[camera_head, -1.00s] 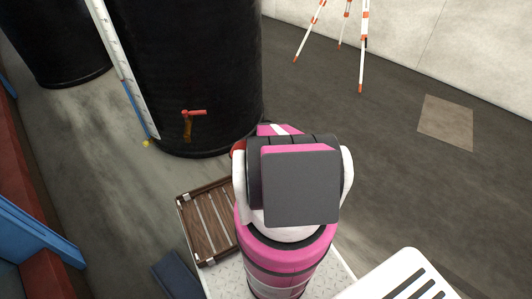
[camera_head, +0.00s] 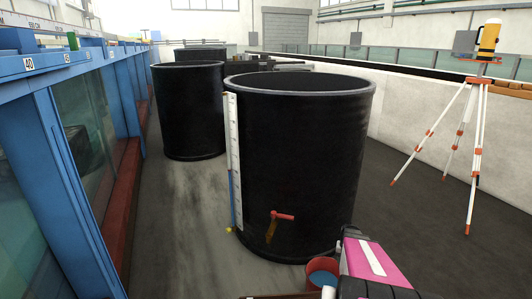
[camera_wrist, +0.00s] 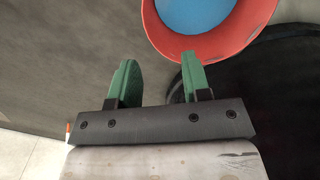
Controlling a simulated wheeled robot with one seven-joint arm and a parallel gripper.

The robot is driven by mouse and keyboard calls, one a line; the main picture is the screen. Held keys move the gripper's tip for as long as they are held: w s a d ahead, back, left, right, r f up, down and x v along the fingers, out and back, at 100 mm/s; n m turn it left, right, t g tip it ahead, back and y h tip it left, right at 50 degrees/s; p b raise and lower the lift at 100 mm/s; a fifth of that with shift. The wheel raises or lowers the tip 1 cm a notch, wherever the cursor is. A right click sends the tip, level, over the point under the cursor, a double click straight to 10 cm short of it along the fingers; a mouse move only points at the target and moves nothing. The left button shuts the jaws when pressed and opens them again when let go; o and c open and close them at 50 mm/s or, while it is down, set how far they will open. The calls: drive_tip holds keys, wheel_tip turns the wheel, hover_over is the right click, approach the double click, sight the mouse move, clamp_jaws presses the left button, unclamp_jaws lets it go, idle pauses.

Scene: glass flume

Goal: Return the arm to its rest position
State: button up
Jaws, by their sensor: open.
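My gripper (camera_wrist: 159,80) shows in the wrist view with its two green fingers apart and nothing between them. My pink and dark arm (camera_head: 372,268) shows at the bottom right of the head view; its lower part is cut off by the frame edge. The fingers do not show clearly in the head view. A red round container with a blue inside (camera_wrist: 200,48) lies just beyond the fingertips in the wrist view. What looks like the same container (camera_head: 322,276) is beside my arm in the head view. I cannot tell whether the right finger touches it.
A large black tank (camera_head: 300,165) with a red-handled tap (camera_head: 284,216) stands close ahead. Another black tank (camera_head: 188,110) stands behind it. An orange and white tripod (camera_head: 475,140) stands right. The blue-framed glass flume (camera_head: 75,150) runs along the left. Floor between is clear.

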drive_tip(key=s+a+r+n, duration=0.2)
drive_tip(key=s+a+r, duration=0.2)
drive_tip(key=a+r, duration=0.8)
drive_tip(key=s+a+r+n, duration=0.2)
drive_tip(key=s+a+r, duration=0.3)
drive_tip(key=a+r, duration=0.7)
drive_tip(key=shift+a, duration=0.8)
drive_tip(key=shift+w, duration=0.1)
